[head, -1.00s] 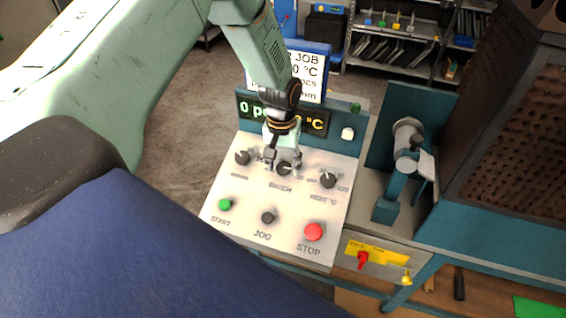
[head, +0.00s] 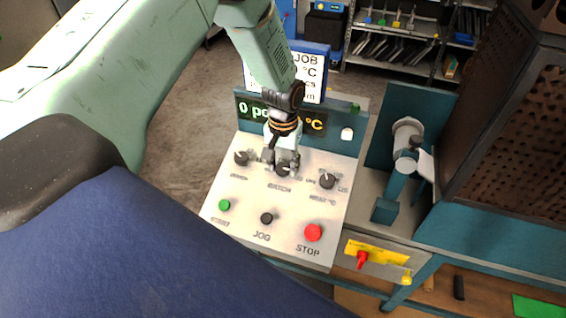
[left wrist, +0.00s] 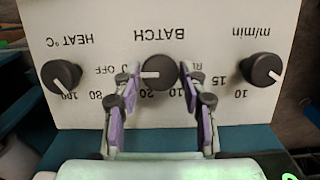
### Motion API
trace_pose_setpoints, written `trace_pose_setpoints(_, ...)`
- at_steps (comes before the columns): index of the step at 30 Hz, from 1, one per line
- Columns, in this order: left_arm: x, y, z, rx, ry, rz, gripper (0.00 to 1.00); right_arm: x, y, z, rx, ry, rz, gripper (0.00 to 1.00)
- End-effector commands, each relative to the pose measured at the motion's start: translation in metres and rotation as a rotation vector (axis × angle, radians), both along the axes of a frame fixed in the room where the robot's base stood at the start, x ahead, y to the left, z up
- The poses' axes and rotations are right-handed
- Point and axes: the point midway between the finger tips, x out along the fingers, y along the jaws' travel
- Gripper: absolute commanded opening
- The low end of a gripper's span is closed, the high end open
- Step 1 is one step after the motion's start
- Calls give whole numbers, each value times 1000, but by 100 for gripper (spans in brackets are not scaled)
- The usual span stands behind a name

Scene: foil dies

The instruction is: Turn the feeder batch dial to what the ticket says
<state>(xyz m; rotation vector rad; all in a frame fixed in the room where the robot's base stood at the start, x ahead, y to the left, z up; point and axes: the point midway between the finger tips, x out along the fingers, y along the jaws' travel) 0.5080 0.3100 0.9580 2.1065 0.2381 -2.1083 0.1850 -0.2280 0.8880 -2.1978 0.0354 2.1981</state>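The batch dial (head: 284,169) is the black middle knob in the top row of the pale control panel (head: 240,225). In the left wrist view the dial (left wrist: 161,72) shows upside down, with its white pointer toward picture left. My left gripper (head: 282,160) comes down over it. In the left wrist view its fingertips (left wrist: 160,75) close in on both sides of the dial, seemingly touching it. They partly hide the scale. The ticket (head: 310,75) stands behind, partly covered by my left arm; its batch line is mostly hidden. My right gripper is out of view.
The display (head: 315,122) is partly covered. Other dials flank the batch dial, left (head: 242,158) and right (head: 327,181). Below are the green start (head: 224,205), black jog (head: 266,218) and red stop (head: 313,232) buttons. A teal fixture (head: 398,185) stands right of the panel.

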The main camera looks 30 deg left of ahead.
Motion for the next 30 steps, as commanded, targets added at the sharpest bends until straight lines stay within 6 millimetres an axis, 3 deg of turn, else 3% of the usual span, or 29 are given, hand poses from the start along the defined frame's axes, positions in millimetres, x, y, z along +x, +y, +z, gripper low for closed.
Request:
trace_pose_setpoints(6,0,0,0,0,0,1,61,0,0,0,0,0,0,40)
trace_pose_setpoints(17,1,0,7,0,-3,2,61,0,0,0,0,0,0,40)
trace_pose_setpoints(30,1,0,89,-1,-4,2,61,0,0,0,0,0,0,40)
